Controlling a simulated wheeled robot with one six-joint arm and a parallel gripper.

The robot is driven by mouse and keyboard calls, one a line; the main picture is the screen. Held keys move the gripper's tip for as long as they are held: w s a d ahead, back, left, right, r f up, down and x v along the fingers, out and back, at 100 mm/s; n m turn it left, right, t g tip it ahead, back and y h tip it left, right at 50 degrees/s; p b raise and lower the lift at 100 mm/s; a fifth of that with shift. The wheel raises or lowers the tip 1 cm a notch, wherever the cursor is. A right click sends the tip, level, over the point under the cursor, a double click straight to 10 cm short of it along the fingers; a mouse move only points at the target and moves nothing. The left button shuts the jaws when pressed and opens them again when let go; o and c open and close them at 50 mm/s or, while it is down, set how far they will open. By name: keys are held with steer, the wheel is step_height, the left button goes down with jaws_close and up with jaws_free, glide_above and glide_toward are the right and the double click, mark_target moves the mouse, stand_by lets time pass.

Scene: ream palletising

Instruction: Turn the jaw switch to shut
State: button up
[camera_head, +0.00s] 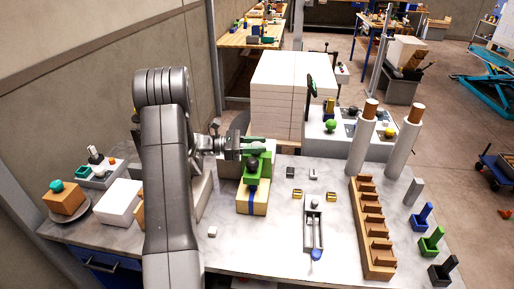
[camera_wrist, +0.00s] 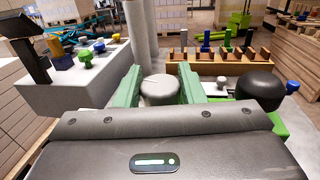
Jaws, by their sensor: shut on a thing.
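My gripper (camera_head: 262,143) reaches in from the left over the table, above a green block with a black round knob (camera_head: 252,164). In the wrist view its two green fingers (camera_wrist: 160,82) are closed against both sides of a short, pale grey round piece (camera_wrist: 160,91). I cannot tell from its look whether this is the jaw switch, and no marking shows on it. The black knob shows to the right of the fingers in the wrist view (camera_wrist: 262,88), apart from them. In the head view my gripper hides the grey piece.
A grey control box (camera_head: 340,145) with coloured knobs stands behind on the right, beside two white posts (camera_head: 362,140). A wooden slotted rack (camera_head: 372,228) and a small slide fixture (camera_head: 314,225) are on the table. A tall white stack (camera_head: 285,95) stands behind.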

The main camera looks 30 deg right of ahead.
steer(key=shift+m+g+y, duration=0.4)
steer(key=shift+m+g, duration=0.1)
steer(key=shift+g, duration=0.2)
steer(key=o, duration=1)
steer(key=b+v, duration=0.3)
steer(key=v, duration=1.1)
